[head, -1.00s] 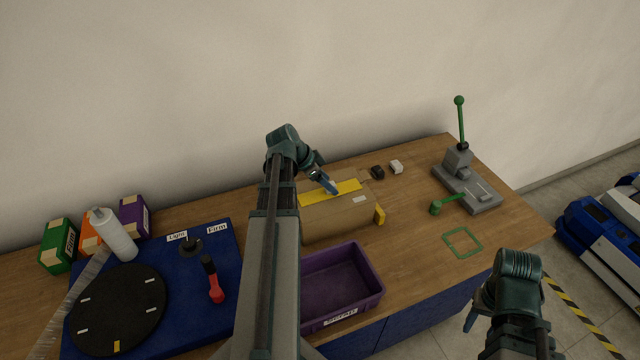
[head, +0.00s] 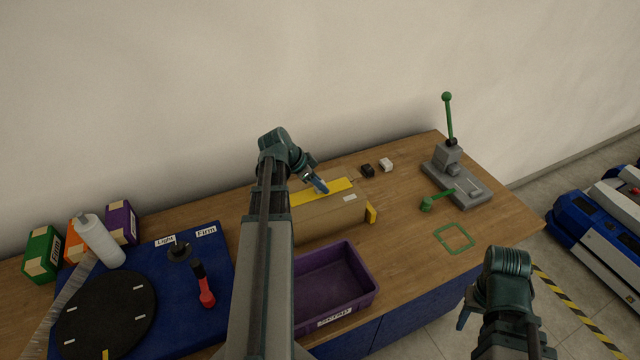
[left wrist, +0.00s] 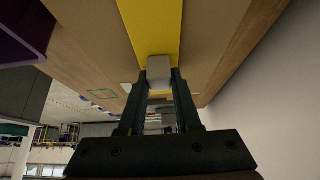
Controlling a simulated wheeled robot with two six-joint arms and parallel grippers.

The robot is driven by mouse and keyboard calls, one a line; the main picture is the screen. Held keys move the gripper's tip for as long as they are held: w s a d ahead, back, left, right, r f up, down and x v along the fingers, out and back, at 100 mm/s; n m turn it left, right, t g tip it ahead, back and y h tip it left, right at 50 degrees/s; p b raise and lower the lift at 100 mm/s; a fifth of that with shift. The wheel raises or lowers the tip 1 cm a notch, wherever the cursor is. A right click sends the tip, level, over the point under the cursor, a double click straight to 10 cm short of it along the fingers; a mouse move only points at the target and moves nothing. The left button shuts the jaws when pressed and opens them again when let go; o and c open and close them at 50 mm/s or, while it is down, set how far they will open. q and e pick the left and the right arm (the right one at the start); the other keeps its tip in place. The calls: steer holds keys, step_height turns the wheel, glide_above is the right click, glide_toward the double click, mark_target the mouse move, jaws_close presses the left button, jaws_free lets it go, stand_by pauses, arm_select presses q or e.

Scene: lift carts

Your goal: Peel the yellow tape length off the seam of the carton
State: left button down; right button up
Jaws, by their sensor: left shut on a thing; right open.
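The tan carton (head: 325,219) lies on the wooden bench. The yellow tape length (head: 338,187) runs along its top and looks flat there. My left gripper (head: 321,187) is at the tape, over the carton's top. In the left wrist view my left gripper (left wrist: 160,85) is shut on a small grey tab (left wrist: 159,70) at the end of the yellow tape (left wrist: 152,28). My arm hides the carton's left end in the head view. My right gripper (head: 463,318) is open and empty, in front of the bench at the right.
A purple bin (head: 362,298) stands before the carton. A small yellow piece (head: 371,213) is at the carton's right end. A grey press (head: 455,175) with a green lever stands right. Black (head: 367,171) and white (head: 386,165) blocks lie behind. A blue mat (head: 215,262) is left.

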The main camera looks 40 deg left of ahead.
arm_select(q)
steer(key=c, duration=1.2)
jaws_free()
jaws_close()
steer(key=shift+r, duration=0.2)
steer(key=shift+r+p, duration=0.75)
steer(key=shift+p, duration=0.15)
step_height(320, 180, up, 7)
steer(key=p, duration=0.7)
steer(key=shift+f, duration=0.1)
